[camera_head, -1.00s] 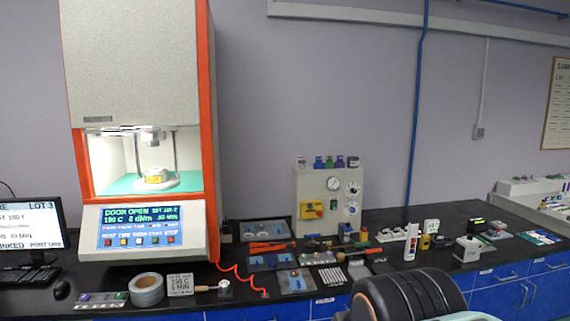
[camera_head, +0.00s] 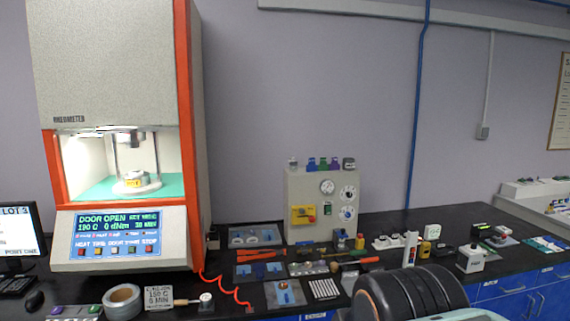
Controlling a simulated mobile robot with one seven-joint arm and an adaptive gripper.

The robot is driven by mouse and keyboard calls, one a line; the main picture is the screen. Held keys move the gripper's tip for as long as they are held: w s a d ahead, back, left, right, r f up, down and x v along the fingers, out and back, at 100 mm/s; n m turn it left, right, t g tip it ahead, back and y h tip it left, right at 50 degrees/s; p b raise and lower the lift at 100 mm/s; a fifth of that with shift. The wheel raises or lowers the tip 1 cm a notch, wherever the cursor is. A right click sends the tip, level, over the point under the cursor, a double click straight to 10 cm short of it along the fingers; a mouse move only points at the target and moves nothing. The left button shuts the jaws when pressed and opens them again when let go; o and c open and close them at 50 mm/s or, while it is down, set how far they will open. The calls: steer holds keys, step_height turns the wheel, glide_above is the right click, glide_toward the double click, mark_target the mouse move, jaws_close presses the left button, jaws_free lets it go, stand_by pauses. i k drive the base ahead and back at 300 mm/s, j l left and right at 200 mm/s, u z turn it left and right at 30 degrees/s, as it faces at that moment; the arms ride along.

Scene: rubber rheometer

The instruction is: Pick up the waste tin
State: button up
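A round grey open-topped tin (camera_head: 122,300), which looks like the waste tin, stands on the black bench at the lower left, in front of the rheometer. Its inside looks brownish, and I cannot tell what it holds. A small sign with "150 C" stands just to its right. My gripper is not in view. A dark ribbed part of my arm shows at the bottom right, far from the tin.
The rheometer (camera_head: 115,95) stands at the left with its door open and a lit chamber. A red coiled cord (camera_head: 226,288) runs onto the bench right of the sign. A panel with gauges (camera_head: 322,205) stands mid-bench, with trays and tools in front. A monitor (camera_head: 18,232) and mouse (camera_head: 35,300) are at far left.

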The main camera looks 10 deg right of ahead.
mark_target(348, 163)
steer(key=i+l, duration=1.15)
steer(key=l, duration=0.25)
steer(key=i+l, duration=0.6)
steer(key=l, duration=0.1)
